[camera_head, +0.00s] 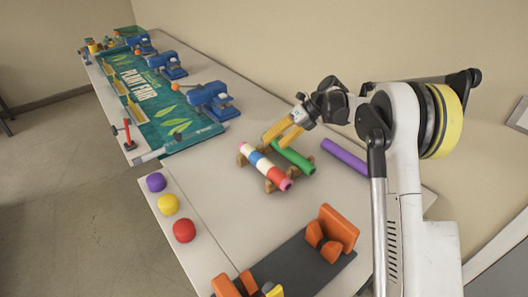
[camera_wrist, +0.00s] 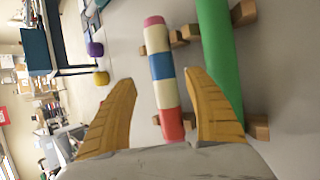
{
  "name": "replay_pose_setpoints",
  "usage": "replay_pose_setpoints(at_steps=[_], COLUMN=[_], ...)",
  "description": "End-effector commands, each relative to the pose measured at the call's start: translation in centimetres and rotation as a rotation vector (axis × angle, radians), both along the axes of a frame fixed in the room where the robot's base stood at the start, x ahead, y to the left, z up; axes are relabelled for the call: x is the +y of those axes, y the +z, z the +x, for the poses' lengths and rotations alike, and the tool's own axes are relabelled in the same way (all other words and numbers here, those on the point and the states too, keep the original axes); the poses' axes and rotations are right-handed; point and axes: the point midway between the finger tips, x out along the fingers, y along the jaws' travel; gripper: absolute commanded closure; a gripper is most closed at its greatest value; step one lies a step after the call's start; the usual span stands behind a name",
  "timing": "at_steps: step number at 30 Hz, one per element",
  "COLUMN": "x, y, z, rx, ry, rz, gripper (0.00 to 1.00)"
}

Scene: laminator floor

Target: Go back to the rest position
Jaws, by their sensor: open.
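My gripper (camera_head: 285,133) is open, with its two yellow fingers spread apart. It is above the table, close to a striped roll (camera_head: 265,166) and a green roll (camera_head: 294,156). In the wrist view my gripper (camera_wrist: 160,100) shows nothing held; the striped roll (camera_wrist: 162,80) appears between the fingers, and the green roll (camera_wrist: 219,70) appears behind the right finger. The striped roll has pink, white, blue and red bands and lies on wooden supports (camera_wrist: 258,127). I cannot tell the exact height of the fingers above the rolls.
A purple roll (camera_head: 344,156) lies right of the green one. Purple, yellow and red round pieces (camera_head: 184,230) line the table's left edge. Orange blocks (camera_head: 338,230) stand on a dark mat (camera_head: 290,265) in front. Blue clamps (camera_head: 212,101) and a green banner (camera_head: 150,95) are farther back.

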Motion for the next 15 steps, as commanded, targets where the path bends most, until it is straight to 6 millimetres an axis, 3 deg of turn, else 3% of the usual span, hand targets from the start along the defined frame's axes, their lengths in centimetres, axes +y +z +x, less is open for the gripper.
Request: replay_pose_setpoints(at_steps=[6,11,15], x=[-1.5,-1.3,0.8], y=[1.7,2.6,6.9], z=[0.0,0.2,1.4], rx=[0.000,-0.013,-0.088], ry=[0.001,-0.013,-0.108], rz=[0.000,0.016,0.114], gripper=[0.39,0.39,0.39])
